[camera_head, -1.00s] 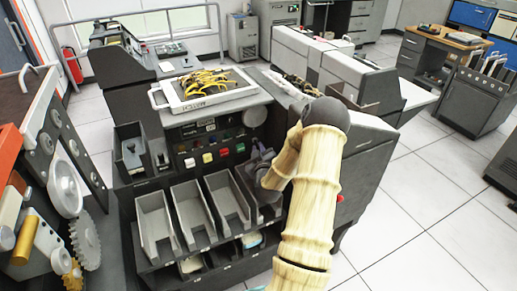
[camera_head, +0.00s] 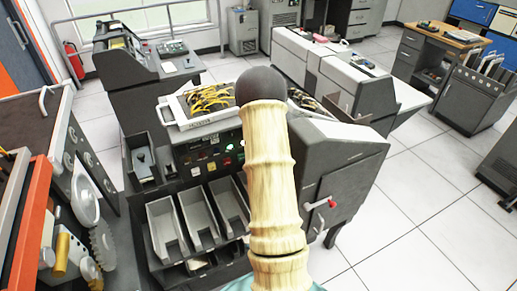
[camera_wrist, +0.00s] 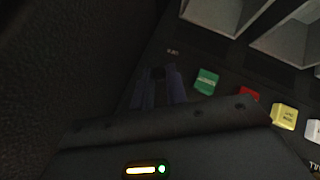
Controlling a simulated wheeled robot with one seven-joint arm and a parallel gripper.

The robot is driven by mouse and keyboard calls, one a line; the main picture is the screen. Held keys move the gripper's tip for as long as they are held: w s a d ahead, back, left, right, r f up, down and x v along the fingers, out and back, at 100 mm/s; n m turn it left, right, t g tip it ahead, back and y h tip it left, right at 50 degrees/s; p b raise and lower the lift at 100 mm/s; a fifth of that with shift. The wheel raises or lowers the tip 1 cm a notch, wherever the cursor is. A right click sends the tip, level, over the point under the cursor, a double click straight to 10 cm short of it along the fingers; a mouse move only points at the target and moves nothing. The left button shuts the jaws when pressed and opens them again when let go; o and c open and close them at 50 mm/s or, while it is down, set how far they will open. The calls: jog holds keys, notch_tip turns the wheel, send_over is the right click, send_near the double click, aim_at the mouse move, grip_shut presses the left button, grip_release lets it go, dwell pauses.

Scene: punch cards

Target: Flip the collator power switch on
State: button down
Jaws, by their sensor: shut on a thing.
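The collator's front panel (camera_head: 188,154) carries coloured buttons and lamps, and one green lamp (camera_head: 229,147) glows. My arm hides my gripper in the head view. In the wrist view my gripper (camera_wrist: 158,80) reaches down to the dark panel, its two purple-grey fingers shut on a small dark part (camera_wrist: 157,72). It looks like the power switch; which way it is flipped cannot be told. A green button (camera_wrist: 207,81) sits just right of the fingers, then a red button (camera_wrist: 248,94), a yellow button (camera_wrist: 284,116) and a white button (camera_wrist: 314,128).
Grey card pockets (camera_head: 164,229) line the collator's front below the panel. A white tray with yellow cables (camera_head: 210,100) sits on top. A lever with a red knob (camera_head: 331,203) is on the right side. Machinery with gears (camera_head: 85,207) stands at left.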

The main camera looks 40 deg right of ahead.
jog(key=shift+w+r+g+p, duration=0.15)
jog(key=shift+g+p, duration=0.15)
jog(key=shift+g, duration=0.1)
jog(key=c, duration=1.4)
grip_release()
jog(key=shift+c, duration=0.2)
jog(key=b+v, duration=0.2)
jog(key=v, duration=1.5)
jog(key=shift+s+r, duration=0.2)
